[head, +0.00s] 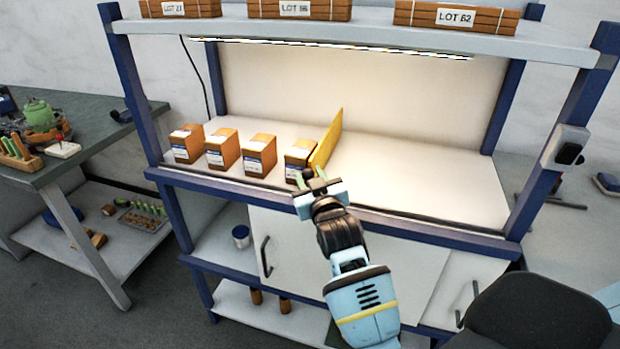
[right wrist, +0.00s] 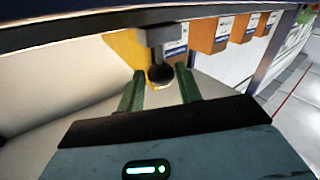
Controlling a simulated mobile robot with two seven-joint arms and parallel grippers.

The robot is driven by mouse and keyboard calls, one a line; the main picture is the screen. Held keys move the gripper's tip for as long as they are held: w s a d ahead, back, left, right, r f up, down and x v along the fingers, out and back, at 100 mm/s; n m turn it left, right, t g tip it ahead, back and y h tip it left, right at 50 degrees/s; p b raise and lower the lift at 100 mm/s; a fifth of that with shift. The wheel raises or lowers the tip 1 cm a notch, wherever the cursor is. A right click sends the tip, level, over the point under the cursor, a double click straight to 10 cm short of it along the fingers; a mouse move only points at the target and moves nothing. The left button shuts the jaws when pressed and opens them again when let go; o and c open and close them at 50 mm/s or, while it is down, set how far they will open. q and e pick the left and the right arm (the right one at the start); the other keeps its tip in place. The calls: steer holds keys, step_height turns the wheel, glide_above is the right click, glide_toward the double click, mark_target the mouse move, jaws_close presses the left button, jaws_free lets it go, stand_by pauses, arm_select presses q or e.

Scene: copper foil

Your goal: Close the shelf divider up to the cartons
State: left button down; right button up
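The yellow shelf divider (head: 327,142) stands upright on the lit shelf, just right of a row of orange-brown cartons with white-and-blue labels (head: 260,153). Whether it touches the nearest carton (head: 299,150) cannot be told. In the right wrist view the divider (right wrist: 128,46) carries a grey bracket (right wrist: 164,36) with a dark round knob (right wrist: 161,75). My right gripper (head: 318,182) is at the shelf's front edge by the divider's front end. Its green fingers (right wrist: 160,90) are open, one on each side of the knob, with gaps showing. My left gripper is out of view.
A blue front rail (head: 420,220) runs along the shelf edge. The shelf right of the divider is bare (head: 420,180). An upper shelf (head: 350,34) bears LOT boxes. A dark chair (head: 545,310) stands at front right, and a cluttered bench (head: 90,150) at left.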

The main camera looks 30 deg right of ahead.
steer(key=shift+o, duration=1.3)
steer(key=shift+s, duration=0.1)
steer(key=shift+s+a, duration=0.1)
steer(key=shift+s, duration=0.2)
steer(key=v, duration=0.7)
